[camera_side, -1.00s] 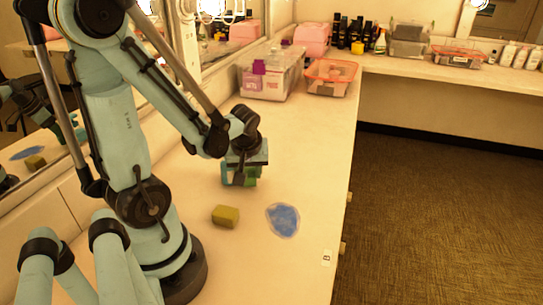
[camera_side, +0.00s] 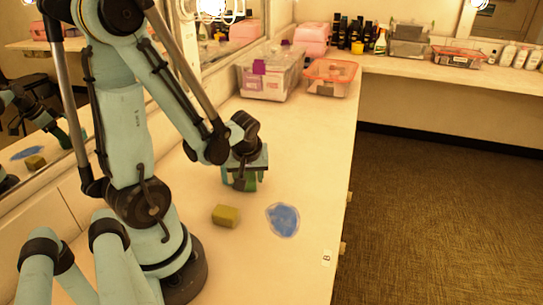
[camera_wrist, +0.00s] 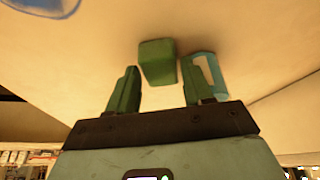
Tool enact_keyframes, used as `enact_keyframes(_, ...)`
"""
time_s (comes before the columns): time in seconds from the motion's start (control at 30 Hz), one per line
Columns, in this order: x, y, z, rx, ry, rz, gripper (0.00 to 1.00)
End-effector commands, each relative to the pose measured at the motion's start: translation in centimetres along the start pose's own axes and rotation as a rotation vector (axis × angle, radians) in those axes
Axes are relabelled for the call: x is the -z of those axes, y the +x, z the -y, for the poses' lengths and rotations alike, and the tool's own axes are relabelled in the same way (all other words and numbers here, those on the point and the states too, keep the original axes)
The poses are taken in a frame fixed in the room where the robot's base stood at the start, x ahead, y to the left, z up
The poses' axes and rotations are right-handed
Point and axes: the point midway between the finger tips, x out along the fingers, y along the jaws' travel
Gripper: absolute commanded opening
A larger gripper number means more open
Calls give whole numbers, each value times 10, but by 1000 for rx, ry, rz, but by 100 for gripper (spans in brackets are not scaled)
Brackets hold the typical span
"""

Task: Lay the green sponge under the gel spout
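The green sponge (camera_wrist: 157,62) is a small block seen just beyond my fingertips in the wrist view. In the side view my gripper (camera_side: 244,183) is low over the counter, and green shows beneath it. In the wrist view my gripper (camera_wrist: 160,82) has its two green fingers apart. The sponge lines up with the gap, with no clear contact on either side. A pale blue piece with a white patch (camera_wrist: 207,75) is beside the right finger; I cannot tell what it is. I cannot make out a gel spout in either view.
A yellow block (camera_side: 225,215) and a flat blue patch (camera_side: 283,220) lie on the counter (camera_side: 300,150) near my gripper. A clear bin (camera_side: 270,80) and an orange-rimmed box (camera_side: 330,78) stand farther back. A mirror lines the left; the counter edge is at right.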

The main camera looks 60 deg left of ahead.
Motion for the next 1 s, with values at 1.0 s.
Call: enact_keyframes(1.0,5,-53,0,0,2,0,52)
